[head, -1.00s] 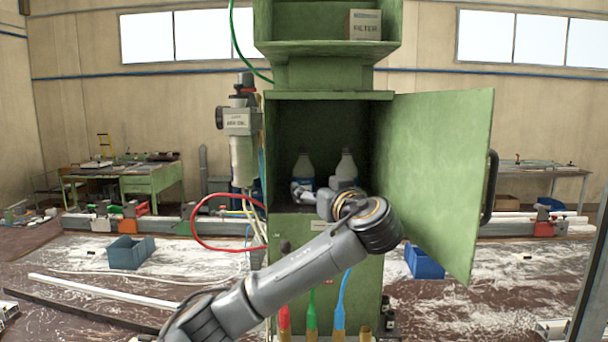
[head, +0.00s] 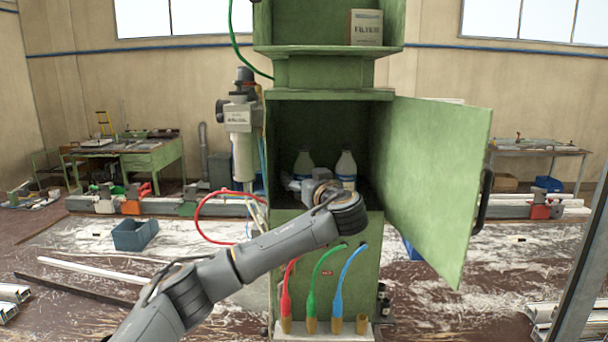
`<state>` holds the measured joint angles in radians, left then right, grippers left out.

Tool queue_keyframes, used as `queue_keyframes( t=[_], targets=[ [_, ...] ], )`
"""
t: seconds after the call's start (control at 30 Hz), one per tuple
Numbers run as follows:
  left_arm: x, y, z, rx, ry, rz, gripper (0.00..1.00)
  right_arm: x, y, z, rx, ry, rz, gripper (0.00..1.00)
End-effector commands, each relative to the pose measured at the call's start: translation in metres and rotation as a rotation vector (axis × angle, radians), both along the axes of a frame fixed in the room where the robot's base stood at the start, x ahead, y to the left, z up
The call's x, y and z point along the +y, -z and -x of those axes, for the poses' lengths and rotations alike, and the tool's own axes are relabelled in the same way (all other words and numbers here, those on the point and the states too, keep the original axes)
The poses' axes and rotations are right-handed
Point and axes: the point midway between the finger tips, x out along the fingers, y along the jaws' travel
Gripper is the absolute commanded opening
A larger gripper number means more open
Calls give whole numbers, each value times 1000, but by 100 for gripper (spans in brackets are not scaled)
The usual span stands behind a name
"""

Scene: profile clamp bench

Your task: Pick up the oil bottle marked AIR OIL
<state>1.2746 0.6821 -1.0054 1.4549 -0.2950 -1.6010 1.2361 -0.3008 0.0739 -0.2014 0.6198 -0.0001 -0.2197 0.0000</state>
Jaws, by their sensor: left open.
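The label text is too small to read, so I cannot tell which is marked AIR OIL. I cannot tell whether the fingers touch a bottle. My right gripper is not in view.
The green cabinet door (head: 433,180) stands open to the right. A FILTER box (head: 366,28) sits on the shelf above. An air unit (head: 241,135) and a red hose (head: 203,207) are at the left. Coloured hoses (head: 318,285) rise below the opening.

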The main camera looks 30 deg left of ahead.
Motion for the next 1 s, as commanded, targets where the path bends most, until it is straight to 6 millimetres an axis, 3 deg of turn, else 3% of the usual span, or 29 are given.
queue_keyframes(
  t=[0.07, 0.37, 0.67, 0.77, 1.0],
  targets=[
    [0, 0, 0, 0, 0, 0, 70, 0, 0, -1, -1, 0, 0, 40],
    [-1, 0, 0, -1, 0, -1, 9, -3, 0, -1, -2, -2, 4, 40],
    [-1, -4, 0, -3, 1, 0, 9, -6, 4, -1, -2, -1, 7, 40],
    [-1, -15, 0, -7, 1, 1, 9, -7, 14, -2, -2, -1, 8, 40],
    [-2, -63, 0, -7, 2, 2, 9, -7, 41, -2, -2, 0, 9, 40]
  ],
)
